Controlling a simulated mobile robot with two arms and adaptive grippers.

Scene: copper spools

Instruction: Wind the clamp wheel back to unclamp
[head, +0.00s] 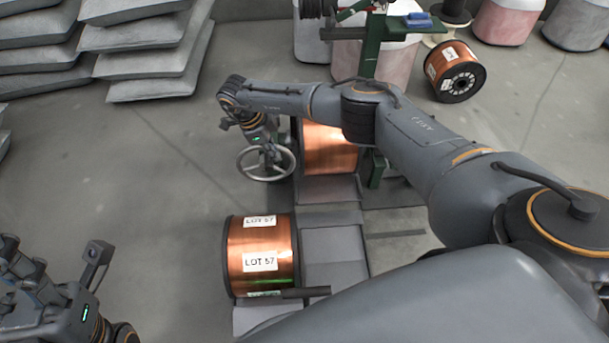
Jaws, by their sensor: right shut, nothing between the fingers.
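The clamp wheel (252,169) is a grey spoked handwheel at the left side of a green stand. My right arm reaches across from the right, and my right gripper (268,158) is down at the wheel, its fingers shut and overlapping the wheel's rim and spokes in the picture. Whether it touches the wheel is too small to tell. A copper spool (330,150) sits in the stand behind my right arm, partly hidden by it. My left arm shows at the lower left; its gripper fingers do not show clearly.
A copper spool labelled LOT 57 (258,280) lies on grey plates (335,245) in front of the stand. Grey sacks (150,60) are stacked at the back left. The floor (130,170) left of the wheel is clear.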

